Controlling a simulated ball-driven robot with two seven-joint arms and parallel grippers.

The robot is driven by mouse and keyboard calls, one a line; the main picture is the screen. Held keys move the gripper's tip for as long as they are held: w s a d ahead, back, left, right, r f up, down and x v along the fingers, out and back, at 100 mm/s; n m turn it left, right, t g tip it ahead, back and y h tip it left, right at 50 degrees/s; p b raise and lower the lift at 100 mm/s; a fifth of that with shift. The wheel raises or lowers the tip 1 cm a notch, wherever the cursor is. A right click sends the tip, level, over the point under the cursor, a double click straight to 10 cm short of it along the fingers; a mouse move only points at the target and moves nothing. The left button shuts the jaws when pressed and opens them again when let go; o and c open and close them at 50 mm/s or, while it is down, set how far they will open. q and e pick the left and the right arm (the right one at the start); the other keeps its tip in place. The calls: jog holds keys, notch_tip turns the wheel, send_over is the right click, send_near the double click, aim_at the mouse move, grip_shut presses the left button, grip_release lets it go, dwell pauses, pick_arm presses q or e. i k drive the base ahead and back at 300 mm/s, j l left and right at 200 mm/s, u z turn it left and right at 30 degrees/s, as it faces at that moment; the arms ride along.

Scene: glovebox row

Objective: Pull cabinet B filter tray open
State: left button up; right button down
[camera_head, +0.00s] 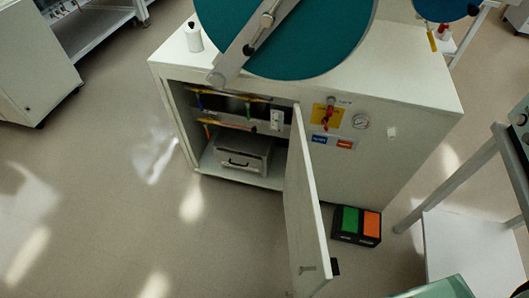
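A white cabinet (400,101) stands in the middle, its front door (304,205) swung open toward me. Inside, on the cabinet floor, sits a low grey box-like tray (258,153) with a dark handle (239,163) on its front. The tray sits inside the opening, with its front facing out. No label marking it or the cabinet as B can be read. Neither my left nor my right gripper shows in the view.
The open door stands just right of the tray's front. Coloured pipes and valves (224,126) run above the tray. A foot pedal (358,226) with green and orange pads lies right of the door. Floor (110,215) is clear at front left. A metal-legged table (462,178) stands right.

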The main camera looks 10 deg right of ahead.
aim_at(248, 162)
jog(key=k+l+z, duration=0.15)
jog(key=k+z, duration=0.35)
jog(key=k, duration=0.15)
jog(key=i+j+z, duration=0.2)
jog(key=z, duration=0.25)
jog(key=i+j+z, duration=0.15)
jog(key=j+z, duration=0.35)
jog(key=i+j+z, duration=0.15)
jog(key=j+z, duration=0.3)
jog(key=i+j, duration=0.1)
jog(key=j, duration=1.05)
jog(key=i+j, duration=0.15)
jog(key=j, duration=0.45)
